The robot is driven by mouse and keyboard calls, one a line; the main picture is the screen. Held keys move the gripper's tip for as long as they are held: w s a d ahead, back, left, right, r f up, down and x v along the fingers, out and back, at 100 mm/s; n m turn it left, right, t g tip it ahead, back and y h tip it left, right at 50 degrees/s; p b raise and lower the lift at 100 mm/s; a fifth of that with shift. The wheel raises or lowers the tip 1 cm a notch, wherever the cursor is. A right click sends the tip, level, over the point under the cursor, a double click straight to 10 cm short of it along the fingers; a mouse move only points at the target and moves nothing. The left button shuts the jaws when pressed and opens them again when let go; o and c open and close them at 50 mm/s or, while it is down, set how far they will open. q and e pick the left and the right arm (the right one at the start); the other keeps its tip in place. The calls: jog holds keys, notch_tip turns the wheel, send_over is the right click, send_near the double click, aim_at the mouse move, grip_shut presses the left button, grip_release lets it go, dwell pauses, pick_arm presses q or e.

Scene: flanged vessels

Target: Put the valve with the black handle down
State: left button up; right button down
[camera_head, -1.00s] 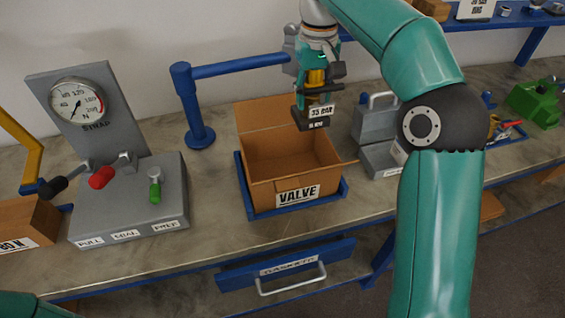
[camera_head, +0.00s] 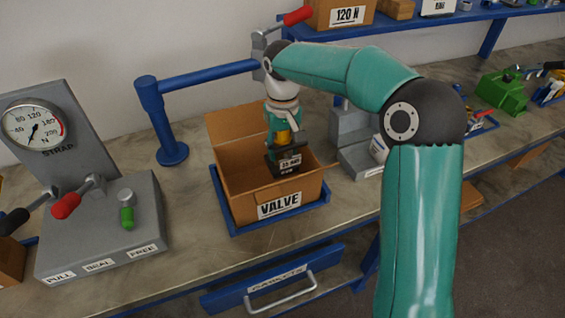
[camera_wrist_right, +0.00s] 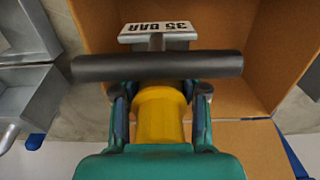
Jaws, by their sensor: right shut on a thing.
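The valve with the black handle (camera_head: 284,166) is in my right gripper (camera_head: 283,142), upright over the open cardboard box marked VALVE (camera_head: 236,192), its lower end level with the box's mouth or inside. Whether it touches the box floor is hidden. In the right wrist view the black handle (camera_wrist_right: 157,67) lies across the picture, with a 35 BAR tag (camera_wrist_right: 158,31) beyond it. My right gripper (camera_wrist_right: 160,100) is shut around the yellow body (camera_wrist_right: 160,118). The cardboard walls (camera_wrist_right: 228,45) surround the tag end. My left gripper is not in view.
The box sits in a blue tray (camera_head: 322,197). A blue post with a rail (camera_head: 172,152) stands behind left. A grey gauge stand with levers (camera_head: 110,230) is at left. A grey metal block (camera_head: 352,140) is close right of the box.

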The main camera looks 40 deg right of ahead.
jog(key=shift+w+f, duration=0.1)
jog(key=shift+f, duration=2.4)
jog(key=c, duration=0.6)
grip_release()
jog(key=shift+f, duration=0.1)
notch_tip(320, 180, up, 12)
jog(key=shift+r+p, duration=0.1)
jog(key=shift+p, duration=0.2)
